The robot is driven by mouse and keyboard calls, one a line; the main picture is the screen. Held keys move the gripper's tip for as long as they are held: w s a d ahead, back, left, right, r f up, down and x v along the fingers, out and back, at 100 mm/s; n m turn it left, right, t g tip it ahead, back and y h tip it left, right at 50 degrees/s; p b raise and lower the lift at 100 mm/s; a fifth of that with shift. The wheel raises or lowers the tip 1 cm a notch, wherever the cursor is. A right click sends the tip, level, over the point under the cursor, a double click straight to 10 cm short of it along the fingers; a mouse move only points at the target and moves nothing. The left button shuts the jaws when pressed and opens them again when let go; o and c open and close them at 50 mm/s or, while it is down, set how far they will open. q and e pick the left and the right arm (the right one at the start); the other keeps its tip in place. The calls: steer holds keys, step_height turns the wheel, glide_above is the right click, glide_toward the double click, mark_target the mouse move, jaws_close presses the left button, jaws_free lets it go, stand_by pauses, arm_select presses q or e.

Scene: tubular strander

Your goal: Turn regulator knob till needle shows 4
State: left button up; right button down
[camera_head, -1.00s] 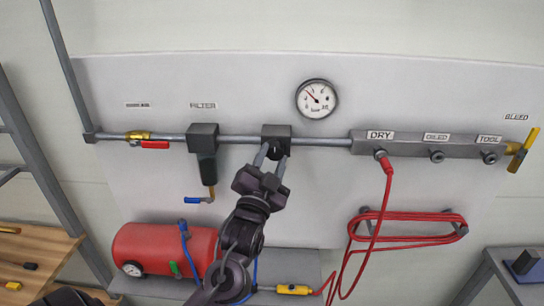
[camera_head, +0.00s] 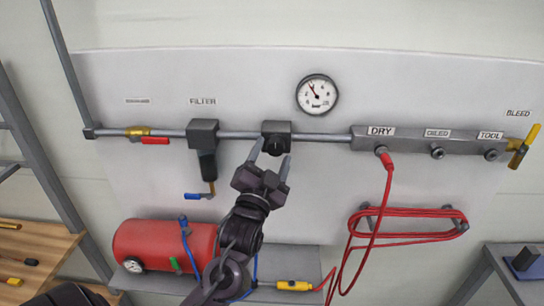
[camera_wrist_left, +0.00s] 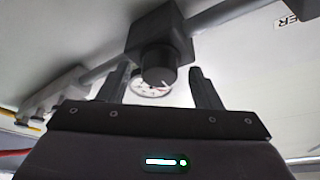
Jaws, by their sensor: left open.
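The regulator (camera_head: 276,129) is a dark block on the grey pipe, with a black round knob (camera_head: 275,146) on its lower side. The knob also shows in the left wrist view (camera_wrist_left: 158,64), with a pale mark on it. The round white gauge (camera_head: 317,94) is above and right of the regulator; its needle points up and left, and the numbers are too small to read surely. My left gripper (camera_head: 271,159) is open just below the knob, its fingers apart and not closed on it. In the left wrist view the fingers (camera_wrist_left: 160,88) stand to either side below the knob.
The filter (camera_head: 203,134) hangs from the pipe at left. The manifold (camera_head: 430,142) is at right, with a red hose (camera_head: 388,180) plugged into DRY. A red tank (camera_head: 165,246) stands below left. The panel between the regulator and the coiled hose is clear.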

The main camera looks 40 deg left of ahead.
arm_select(q)
steer(key=b+v, duration=0.3)
steer(key=v, duration=0.4)
steer(key=shift+s+f, duration=0.1)
stand_by(1.1)
steer(key=shift+d+b, duration=0.1)
steer(key=shift+b, duration=0.2)
stand_by(1.8)
